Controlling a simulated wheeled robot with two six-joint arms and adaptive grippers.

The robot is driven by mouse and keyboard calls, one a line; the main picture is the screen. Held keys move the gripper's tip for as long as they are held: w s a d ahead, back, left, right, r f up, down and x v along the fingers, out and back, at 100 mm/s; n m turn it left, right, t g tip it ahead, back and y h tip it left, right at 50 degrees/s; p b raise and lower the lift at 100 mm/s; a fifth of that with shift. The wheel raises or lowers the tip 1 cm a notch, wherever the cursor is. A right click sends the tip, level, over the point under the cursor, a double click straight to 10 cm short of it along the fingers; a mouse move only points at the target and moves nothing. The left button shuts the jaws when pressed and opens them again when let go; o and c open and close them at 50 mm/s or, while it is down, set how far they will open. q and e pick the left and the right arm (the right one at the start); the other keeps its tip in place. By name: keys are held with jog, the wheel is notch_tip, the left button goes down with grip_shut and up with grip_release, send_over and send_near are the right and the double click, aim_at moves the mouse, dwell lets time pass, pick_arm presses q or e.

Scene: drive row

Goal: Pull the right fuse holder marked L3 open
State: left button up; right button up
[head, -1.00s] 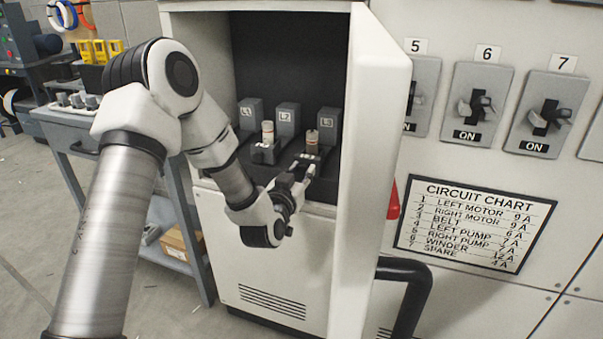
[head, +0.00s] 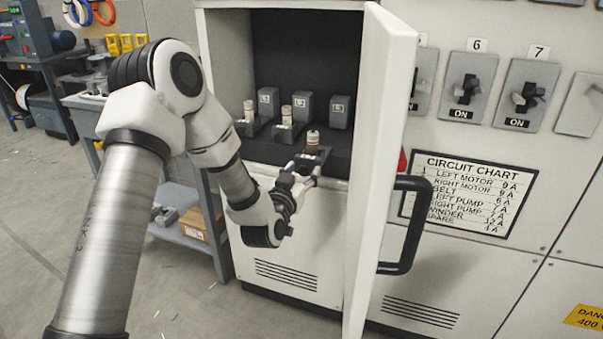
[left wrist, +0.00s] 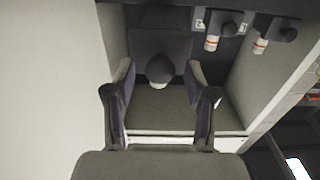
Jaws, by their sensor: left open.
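The L3 fuse holder (head: 340,110) is the rightmost of three grey holders in the open cabinet. Its carrier stands drawn out toward me, with an upright pale fuse (head: 313,140) showing on it. My left gripper (head: 303,166) is at the front of that carrier. In the left wrist view, the open fingers (left wrist: 158,100) stand on either side of a dark rounded knob (left wrist: 158,68), with gaps at both sides. The L1 holder (head: 268,101) and L2 holder (head: 302,104) also have carriers out with fuses showing. My right gripper is not in view.
The open cabinet door (head: 385,150) stands just right of my left gripper, with a black handle (head: 410,225). A circuit chart (head: 470,195) and switches (head: 466,87) are farther right. A grey cart (head: 190,225) stands left of the cabinet.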

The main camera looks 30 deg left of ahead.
pick_arm(q)
jog(key=v, duration=0.7)
jog(key=shift+s, duration=0.2)
